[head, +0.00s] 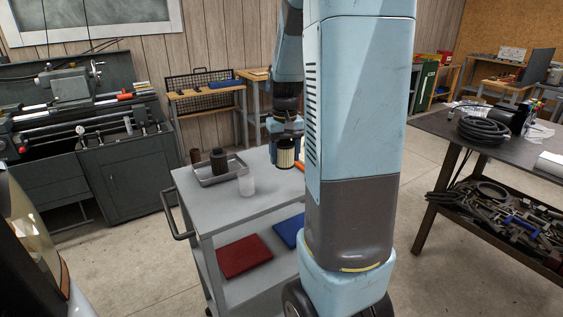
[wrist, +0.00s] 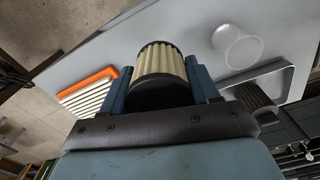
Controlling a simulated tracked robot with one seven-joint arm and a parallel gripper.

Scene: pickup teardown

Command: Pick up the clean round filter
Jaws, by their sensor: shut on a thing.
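The clean round filter, cream and pleated with dark end caps, is in my gripper in the head view (head: 286,158) and fills the middle of the wrist view (wrist: 158,62). My gripper (head: 286,138) is shut on it, with one blue finger on each side in the wrist view (wrist: 160,78). The filter is upright over the far right part of the grey cart top (head: 215,207). I cannot tell whether its base touches the cart. A dark round filter (head: 218,161) stands in a metal tray (head: 238,168) to the left.
A translucent cup (head: 246,183) stands in front of the tray. A flat orange-edged filter (wrist: 90,91) lies close beside my gripper. Red (head: 243,256) and blue (head: 290,231) flat items lie on the lower shelf. The cart top's near left is clear.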

